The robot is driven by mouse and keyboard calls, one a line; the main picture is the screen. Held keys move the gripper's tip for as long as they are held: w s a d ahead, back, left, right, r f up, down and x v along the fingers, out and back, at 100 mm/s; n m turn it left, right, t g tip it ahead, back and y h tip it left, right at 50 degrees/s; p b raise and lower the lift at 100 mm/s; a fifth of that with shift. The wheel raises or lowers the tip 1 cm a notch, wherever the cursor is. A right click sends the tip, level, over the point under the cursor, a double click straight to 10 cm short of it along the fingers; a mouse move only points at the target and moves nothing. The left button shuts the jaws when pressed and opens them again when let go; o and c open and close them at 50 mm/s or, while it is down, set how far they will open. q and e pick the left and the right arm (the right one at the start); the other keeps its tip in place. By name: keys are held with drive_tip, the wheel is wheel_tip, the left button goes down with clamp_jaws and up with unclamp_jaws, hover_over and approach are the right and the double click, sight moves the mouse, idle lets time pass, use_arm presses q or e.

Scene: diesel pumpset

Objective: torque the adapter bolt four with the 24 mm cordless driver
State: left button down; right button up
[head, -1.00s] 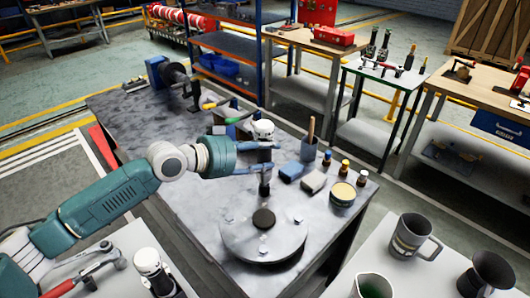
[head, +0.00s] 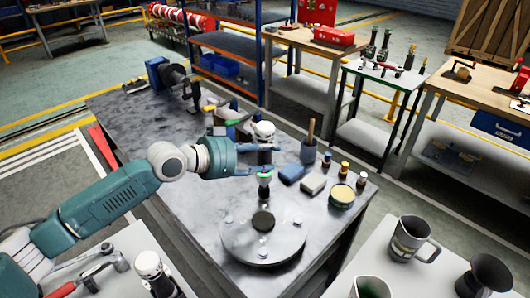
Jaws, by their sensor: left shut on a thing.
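My left gripper (head: 262,159) is shut on a cordless driver (head: 264,131) with a white top, held upright. A green ring shows on the driver below the fingers, and its dark socket points down at the far edge of the round grey adapter plate (head: 236,243). Bolt heads show on the plate at the left (head: 229,219), right (head: 298,221) and near side (head: 263,253). Any bolt under the socket is hidden, so I cannot tell if the socket is seated. A dark round hub (head: 263,221) sits mid-plate. My right gripper is not in view.
Blue and grey blocks (head: 313,184), a tin (head: 341,196), small bottles (head: 344,169) and a brush cup (head: 308,150) stand right of the driver. A second white-topped tool (head: 150,266) is at lower left. Jugs (head: 411,238) stand at lower right.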

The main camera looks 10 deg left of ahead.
sight(259, 139)
use_arm(q)
drive_tip(key=shift+r+p, duration=1.35)
drive_tip(key=shift+r, duration=1.2)
